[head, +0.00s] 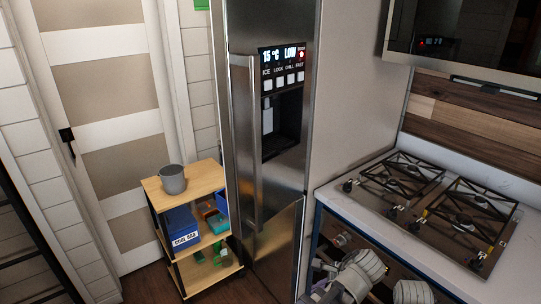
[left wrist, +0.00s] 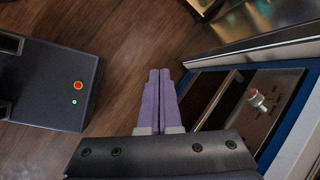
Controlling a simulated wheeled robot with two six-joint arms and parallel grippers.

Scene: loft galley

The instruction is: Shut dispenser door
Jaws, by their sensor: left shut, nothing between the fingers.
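The tall steel refrigerator door (head: 234,120) stands left of the cooktop, with a long vertical handle (head: 247,150) on its left side. Its dispenser has a lit panel (head: 284,67) reading "15 °C LOW" above a dark recess (head: 282,125). I cannot tell for sure whether the door is fully flush. My left gripper (head: 318,288) is low in front of the counter, apart from the handle. In the left wrist view its purple fingers (left wrist: 158,76) are together and empty over the wooden floor. My right gripper is not in view.
A small wooden-topped cart (head: 200,181) with a grey cup (head: 172,179) and blue bins stands left of the refrigerator. A counter with a gas cooktop (head: 430,200) is at the right. A blue-framed opening (left wrist: 200,76) is close to my left gripper's right side. Floor ahead is clear.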

